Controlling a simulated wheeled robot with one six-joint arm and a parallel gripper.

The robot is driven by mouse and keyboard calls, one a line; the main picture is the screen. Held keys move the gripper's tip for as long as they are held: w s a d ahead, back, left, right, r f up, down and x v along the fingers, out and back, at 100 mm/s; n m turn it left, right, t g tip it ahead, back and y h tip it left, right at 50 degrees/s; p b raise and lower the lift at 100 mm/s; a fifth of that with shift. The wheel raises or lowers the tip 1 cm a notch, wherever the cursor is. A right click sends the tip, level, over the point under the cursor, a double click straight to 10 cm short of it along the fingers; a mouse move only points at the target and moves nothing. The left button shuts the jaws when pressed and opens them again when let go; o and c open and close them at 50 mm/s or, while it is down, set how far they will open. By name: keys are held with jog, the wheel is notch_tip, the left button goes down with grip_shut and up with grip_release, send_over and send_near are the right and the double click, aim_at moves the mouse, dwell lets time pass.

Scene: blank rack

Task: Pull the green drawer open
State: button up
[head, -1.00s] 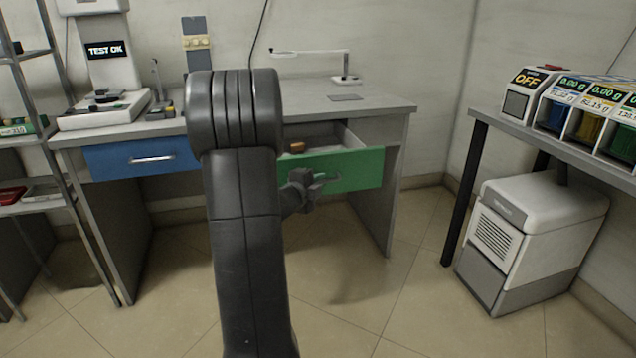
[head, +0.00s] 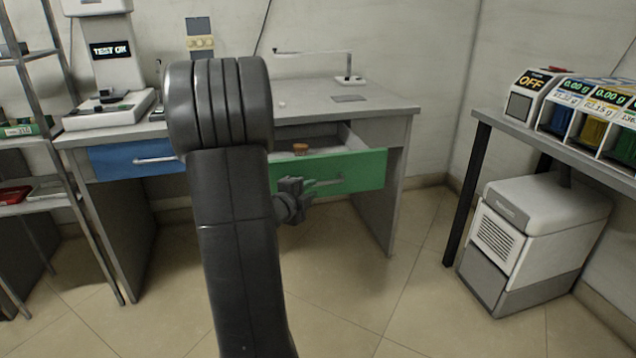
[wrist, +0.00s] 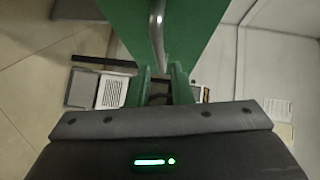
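The green drawer (head: 365,171) stands partly pulled out of the desk's right side, and its inside shows above the front. A small brown object (head: 300,149) lies in it. Its silver handle (wrist: 157,28) runs down the green front in the wrist view. My gripper (head: 312,187) is in front of the drawer's left part, close to the handle. In the wrist view my gripper (wrist: 160,80) has its fingers apart, with the handle's near end at or just beyond the gap. I cannot tell whether they touch it. My arm hides the drawer's left end.
A blue drawer (head: 130,158) is shut at the desk's left. At the right stand a bench (head: 500,122) with dispensers and a white-grey machine (head: 540,230) below. The floor in front of the drawer is clear.

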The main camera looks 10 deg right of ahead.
aim_at(321, 183)
jog(key=p+v, duration=0.1)
jog(key=v, duration=0.7)
jog(key=shift+w+d, duration=0.1)
jog(key=shift+d, duration=0.1)
jog(key=b+x, duration=0.2)
jog(key=x, duration=1.1)
jog(key=shift+w+f+b, duration=0.1)
jog(key=shift+b, duration=0.2)
jog(key=shift+w+d, duration=0.15)
jog(key=shift+d, duration=0.1)
jog(key=shift+w, duration=0.2)
jog(key=shift+a, duration=0.1)
jog(key=shift+s, duration=0.1)
